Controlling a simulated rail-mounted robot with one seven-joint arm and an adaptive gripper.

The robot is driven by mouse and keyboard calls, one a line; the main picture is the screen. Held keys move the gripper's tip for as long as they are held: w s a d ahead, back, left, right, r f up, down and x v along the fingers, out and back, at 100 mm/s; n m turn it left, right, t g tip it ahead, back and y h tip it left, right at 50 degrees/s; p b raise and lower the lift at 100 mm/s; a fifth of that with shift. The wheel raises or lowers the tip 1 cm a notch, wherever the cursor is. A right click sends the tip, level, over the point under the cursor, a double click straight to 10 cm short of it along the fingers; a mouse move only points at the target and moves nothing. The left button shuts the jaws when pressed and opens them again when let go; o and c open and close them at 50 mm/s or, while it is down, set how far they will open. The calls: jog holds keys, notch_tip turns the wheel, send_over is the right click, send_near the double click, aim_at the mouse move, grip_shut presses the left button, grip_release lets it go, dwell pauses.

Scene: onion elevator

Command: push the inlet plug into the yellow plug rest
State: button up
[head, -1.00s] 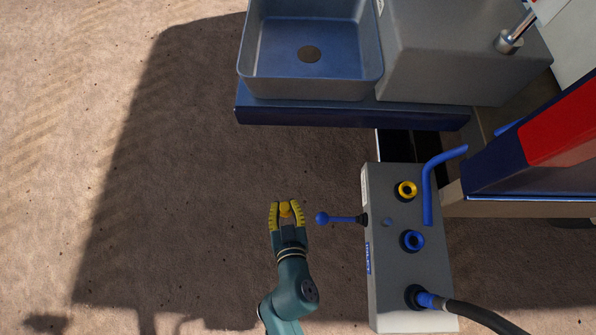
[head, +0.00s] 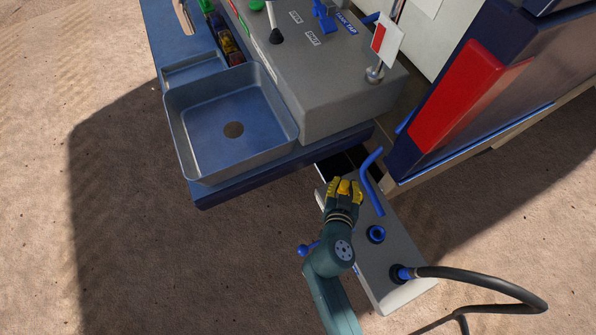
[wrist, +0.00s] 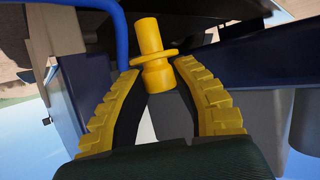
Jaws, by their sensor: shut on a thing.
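My gripper (head: 344,190) is over the upper part of the grey inlet box (head: 372,272), its yellow fingers shut on the yellow inlet plug (head: 344,187). In the wrist view the plug (wrist: 152,38) sits between the two fingertips (wrist: 158,80), its flange at the tips and its narrower end pointing away from the gripper. The yellow plug rest is hidden in the head view behind my gripper and arm, and I cannot pick it out in the wrist view. I cannot tell whether the plug touches the rest.
A bent blue handle (head: 368,178) rises just right of my gripper; it also shows in the wrist view (wrist: 120,40). A blue ring socket (head: 376,234) and a black hose (head: 470,277) are on the box. A blue-grey basin (head: 232,128) stands upper left.

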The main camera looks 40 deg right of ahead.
jog(key=s+d+r+m+g+p, duration=0.1)
jog(key=s+d+r+m+g, duration=0.15)
jog(key=d+r, duration=0.2)
notch_tip(320, 180, down, 8)
jog(key=b, duration=0.6)
jog(key=shift+s+f+n+t+h, duration=0.15)
jog(key=shift+s+n+t+h, duration=0.25)
jog(key=shift+s+n+t, duration=0.05)
jog(key=shift+f+b, duration=0.25)
jog(key=shift+b, duration=0.3)
jog(key=shift+f+b, duration=0.35)
jog(key=shift+b, duration=0.05)
jog(key=shift+f+b, duration=0.9)
jog(key=shift+b, duration=0.2)
jog(key=shift+f+b, duration=0.3)
jog(key=shift+b, duration=0.1)
jog(key=shift+f+b, duration=0.45)
jog(key=shift+b, duration=0.15)
dwell(0.3)
